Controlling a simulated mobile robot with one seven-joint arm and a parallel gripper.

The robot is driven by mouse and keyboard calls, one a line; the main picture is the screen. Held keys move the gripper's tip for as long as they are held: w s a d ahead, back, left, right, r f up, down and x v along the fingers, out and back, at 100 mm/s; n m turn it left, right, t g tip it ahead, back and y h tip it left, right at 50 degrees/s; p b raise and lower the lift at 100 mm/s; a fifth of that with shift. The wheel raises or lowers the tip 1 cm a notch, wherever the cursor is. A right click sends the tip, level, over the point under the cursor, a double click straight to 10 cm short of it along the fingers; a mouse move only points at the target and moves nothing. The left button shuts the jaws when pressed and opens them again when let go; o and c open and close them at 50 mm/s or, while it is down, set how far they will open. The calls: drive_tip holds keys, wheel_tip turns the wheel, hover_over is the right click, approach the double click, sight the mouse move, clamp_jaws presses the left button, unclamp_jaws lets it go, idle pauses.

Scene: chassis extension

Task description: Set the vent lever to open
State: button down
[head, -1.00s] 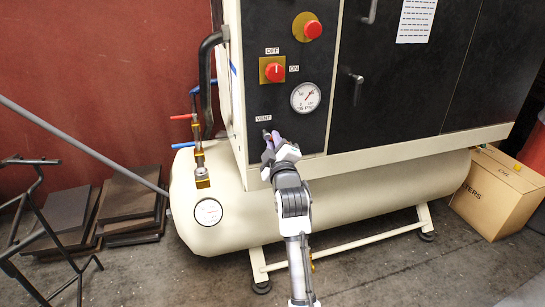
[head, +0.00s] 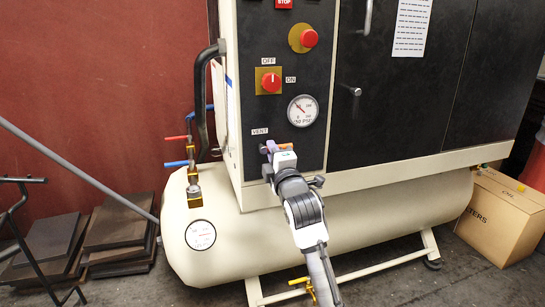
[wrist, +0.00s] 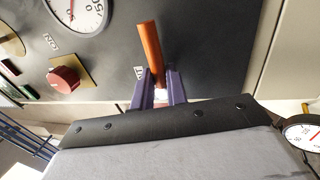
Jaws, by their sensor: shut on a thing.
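The vent lever is an orange bar (wrist: 149,50) in the wrist view. It stands out beyond my gripper's purple fingertips (wrist: 159,85), which are closed around its lower part, near a pale base. In the head view the lever's orange end (head: 287,146) points right, just below the panel gauge. My gripper (head: 271,149) is at the black panel there, below the white VENT label (head: 260,131). In the wrist view that label (wrist: 139,72) is partly hidden by a finger. The lever's pivot is mostly hidden by my gripper.
A pressure gauge (head: 303,111) sits just above the lever. A red ON/OFF knob (head: 271,82) is higher up. The cream tank (head: 360,218) bulges out below the panel. Valves with red and blue handles (head: 193,175) stand left. A cardboard box (head: 500,218) is at right.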

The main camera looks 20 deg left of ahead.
idle(0.3)
drive_tip(key=c, duration=1.4)
unclamp_jaws()
drive_tip(key=b+v, duration=0.6)
drive_tip(key=v, duration=0.8)
drive_tip(key=shift+w, duration=0.1)
